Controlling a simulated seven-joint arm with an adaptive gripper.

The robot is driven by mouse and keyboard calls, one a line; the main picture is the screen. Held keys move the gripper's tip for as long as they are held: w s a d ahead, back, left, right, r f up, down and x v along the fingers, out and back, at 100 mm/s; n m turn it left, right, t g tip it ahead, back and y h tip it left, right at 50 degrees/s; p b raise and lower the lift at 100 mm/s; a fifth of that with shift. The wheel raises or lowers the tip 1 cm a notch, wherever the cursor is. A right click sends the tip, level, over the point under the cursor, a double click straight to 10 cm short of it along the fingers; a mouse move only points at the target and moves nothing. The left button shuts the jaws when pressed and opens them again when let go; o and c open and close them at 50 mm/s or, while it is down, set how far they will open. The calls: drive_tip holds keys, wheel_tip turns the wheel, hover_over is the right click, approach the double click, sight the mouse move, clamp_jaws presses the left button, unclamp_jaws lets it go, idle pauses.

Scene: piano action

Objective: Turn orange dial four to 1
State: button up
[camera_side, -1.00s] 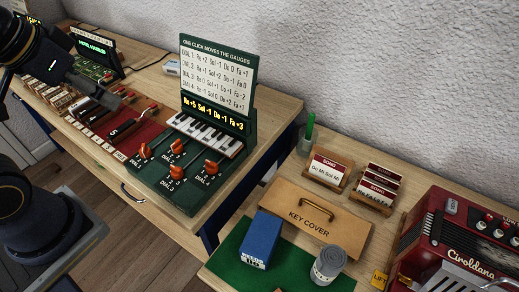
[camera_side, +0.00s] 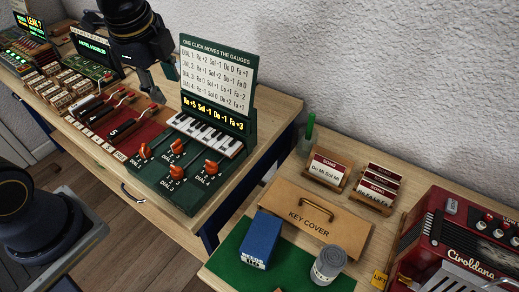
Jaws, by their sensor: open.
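Orange dial four (camera_side: 211,167) is the front right knob on the dark green panel (camera_side: 190,201), above its label "DIAL 4". Dial one (camera_side: 145,150), dial two (camera_side: 177,146) and dial three (camera_side: 176,171) are the other orange knobs. Numbers stand by the dials, but dial four's exact setting is too small to tell. A yellow gauge readout (camera_side: 213,114) appears to read "Re +5 Sol -1 Do -1 Fa +3". My gripper (camera_side: 162,85) is open and empty, hanging above the back of the desk, left of the sign and away from the dials.
The upright sign (camera_side: 216,75) and small piano keys (camera_side: 207,133) stand behind the dials. A red panel with sliders (camera_side: 122,127) lies left. On the right table are a key cover (camera_side: 318,231), blue box (camera_side: 260,240), grey can (camera_side: 328,265) and red accordion (camera_side: 452,240).

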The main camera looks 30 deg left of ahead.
sight(211, 163)
drive_tip(key=w+d+f+m+g, duration=0.1)
drive_tip(key=f, duration=0.7)
drive_tip(key=w+d+f+m+g+h, duration=0.1)
drive_tip(key=f, duration=0.7)
drive_tip(key=w+d+f+g, duration=0.1)
drive_tip(key=w+f, duration=0.1)
drive_tip(key=f, duration=0.6)
drive_tip(key=shift+d+f+m+h, duration=0.25)
drive_tip(key=shift+f+m+h, duration=0.05)
drive_tip(key=shift+m+h, duration=0.1)
clamp_jaws()
